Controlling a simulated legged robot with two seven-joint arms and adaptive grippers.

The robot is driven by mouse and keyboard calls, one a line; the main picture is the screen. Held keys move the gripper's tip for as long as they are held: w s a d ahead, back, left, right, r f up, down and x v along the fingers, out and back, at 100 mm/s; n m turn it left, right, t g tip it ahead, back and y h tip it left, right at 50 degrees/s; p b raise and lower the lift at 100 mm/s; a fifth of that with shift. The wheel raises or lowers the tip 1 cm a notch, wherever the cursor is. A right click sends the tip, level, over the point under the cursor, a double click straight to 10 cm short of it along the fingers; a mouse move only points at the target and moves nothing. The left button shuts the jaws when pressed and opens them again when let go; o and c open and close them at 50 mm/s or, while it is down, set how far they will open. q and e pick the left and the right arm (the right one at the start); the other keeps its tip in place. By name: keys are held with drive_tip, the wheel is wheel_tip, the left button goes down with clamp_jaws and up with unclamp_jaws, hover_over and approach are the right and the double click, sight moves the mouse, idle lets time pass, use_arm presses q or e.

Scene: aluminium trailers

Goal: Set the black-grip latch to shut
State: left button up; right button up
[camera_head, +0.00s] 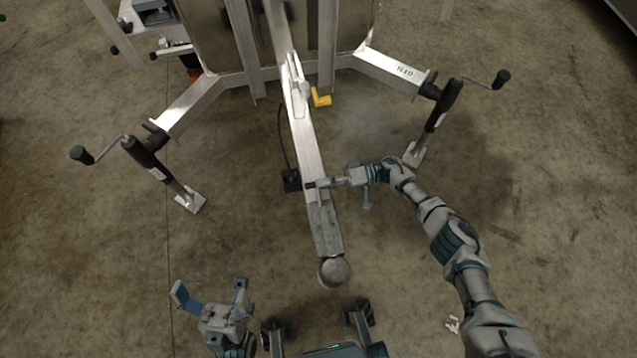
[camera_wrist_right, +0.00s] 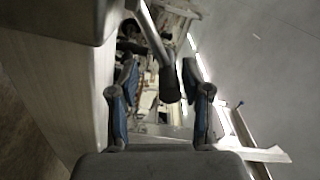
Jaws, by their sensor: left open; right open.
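The latch's black grip (camera_wrist_right: 170,86) shows in the right wrist view at the end of a grey metal lever that comes down from the top. It appears between the two blue-sided fingers of my right gripper (camera_wrist_right: 160,75), which are spread apart and not closed on it. In the head view my right gripper (camera_head: 358,184) is beside the trailer tongue (camera_head: 303,140), reaching in from the right. The latch is too small to read clearly there. My left gripper (camera_head: 210,288) is open and empty at the lower left, apart from the tongue.
The tongue ends in a round coupling (camera_head: 334,271). A yellow handle (camera_head: 320,97) sits farther up beside it. Jacks with black cranks stand at the left (camera_head: 146,158) and right (camera_head: 443,105). A black box (camera_head: 292,180) hangs at the tongue's left. Concrete floor around is mostly clear.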

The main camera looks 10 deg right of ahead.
drive_tip(key=d, duration=0.6)
drive_tip(key=shift+f, duration=0.15)
idle(0.3)
